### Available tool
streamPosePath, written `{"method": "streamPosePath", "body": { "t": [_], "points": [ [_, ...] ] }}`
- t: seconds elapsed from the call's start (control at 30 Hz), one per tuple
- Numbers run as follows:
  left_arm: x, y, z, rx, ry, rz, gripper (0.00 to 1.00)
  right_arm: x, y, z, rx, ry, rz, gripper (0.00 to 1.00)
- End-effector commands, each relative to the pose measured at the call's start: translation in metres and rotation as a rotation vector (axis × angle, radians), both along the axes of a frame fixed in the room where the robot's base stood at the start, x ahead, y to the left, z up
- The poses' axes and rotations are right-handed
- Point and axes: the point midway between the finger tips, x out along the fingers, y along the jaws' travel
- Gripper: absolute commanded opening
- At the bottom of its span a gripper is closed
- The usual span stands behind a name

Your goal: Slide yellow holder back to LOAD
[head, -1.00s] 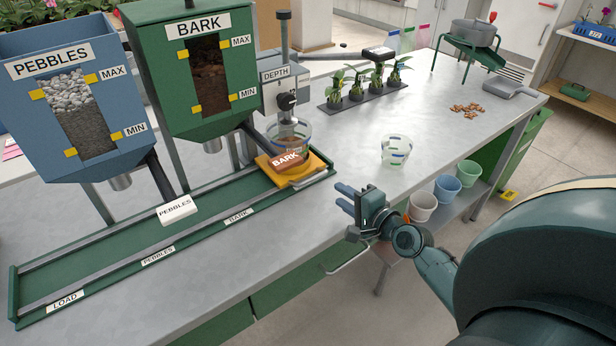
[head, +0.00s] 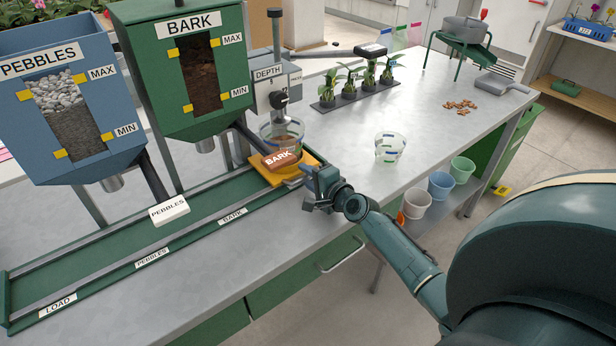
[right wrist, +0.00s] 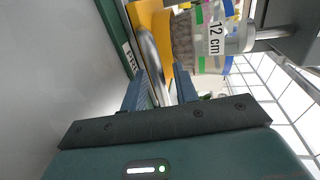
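The holder's grey handle bar (right wrist: 149,52) runs toward my right gripper (head: 309,178). That gripper is open, with the bar's near end showing between its two blue fingers in the right wrist view. Contact cannot be told. My left gripper is not in view.
The orange BARK lever (head: 282,158) overhangs the holder. The white PEBBLES lever (head: 169,210) hangs over the rail toward LOAD. An empty clear pot (head: 390,147) stands on the bench to the right.

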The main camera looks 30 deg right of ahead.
Motion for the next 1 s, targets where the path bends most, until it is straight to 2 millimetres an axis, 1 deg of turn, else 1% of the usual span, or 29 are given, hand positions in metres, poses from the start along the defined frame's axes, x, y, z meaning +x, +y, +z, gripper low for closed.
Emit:
{"method": "streamPosePath", "body": {
  "t": [0.03,0.07,0.4,0.83,1.0],
  "points": [
    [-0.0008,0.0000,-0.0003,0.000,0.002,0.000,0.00,-0.0002,-0.0001,0.0000,0.000,0.000,0.000,0.30],
    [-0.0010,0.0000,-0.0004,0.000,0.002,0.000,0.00,-0.0002,-0.0001,0.0000,0.000,0.000,0.000,0.27],
    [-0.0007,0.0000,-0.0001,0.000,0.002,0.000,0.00,-0.0005,-0.0001,0.0001,0.000,0.000,0.000,0.00],
    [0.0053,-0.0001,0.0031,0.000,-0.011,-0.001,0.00,-0.0005,-0.0002,0.0000,0.000,0.000,0.000,0.00],
    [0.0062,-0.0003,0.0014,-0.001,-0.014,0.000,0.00,0.0008,-0.0018,-0.0008,0.000,0.000,0.000,0.00]
  ]
}}
